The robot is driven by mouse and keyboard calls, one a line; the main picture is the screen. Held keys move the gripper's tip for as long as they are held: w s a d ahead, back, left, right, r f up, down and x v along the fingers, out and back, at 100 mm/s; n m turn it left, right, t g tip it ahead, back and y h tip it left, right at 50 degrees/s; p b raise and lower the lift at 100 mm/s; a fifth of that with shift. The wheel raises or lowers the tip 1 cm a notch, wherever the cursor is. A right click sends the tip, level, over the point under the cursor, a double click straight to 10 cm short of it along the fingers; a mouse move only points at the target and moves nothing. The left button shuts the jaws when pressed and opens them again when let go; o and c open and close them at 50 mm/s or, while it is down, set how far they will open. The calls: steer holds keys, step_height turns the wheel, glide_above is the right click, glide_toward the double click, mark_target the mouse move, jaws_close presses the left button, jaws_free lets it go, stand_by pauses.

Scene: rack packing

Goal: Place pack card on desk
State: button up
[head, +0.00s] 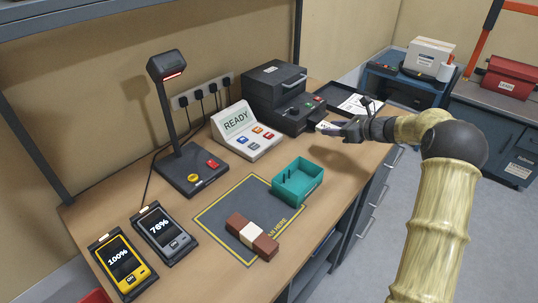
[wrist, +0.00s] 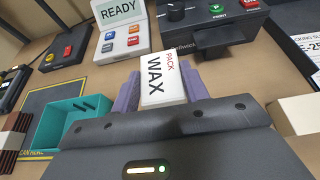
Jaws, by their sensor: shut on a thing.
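The pack card (wrist: 164,80) is white, with "PACK" in red and "WAX" in black. My gripper (wrist: 162,92) is shut on it, with a purple-grey finger on each side. In the head view my gripper (head: 338,130) is over the right part of the desk (head: 150,225), in front of the dark printer. The card (head: 327,128) shows there only as a small pale piece at the fingertips. I cannot tell how high it is above the desk.
The READY console (head: 246,135), printer (head: 285,100), scanner stand (head: 190,172) and two handheld devices (head: 124,268) stand around. Bare wood lies between console and bin.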

steer(key=shift+w+d+r, duration=0.1)
steer(key=shift+w+r, duration=0.05)
steer(key=shift+w, duration=0.1)
glide_above(329, 155)
steer(key=shift+s+f, duration=0.1)
steer(key=shift+f, duration=3.05)
steer(key=shift+f, duration=1.85)
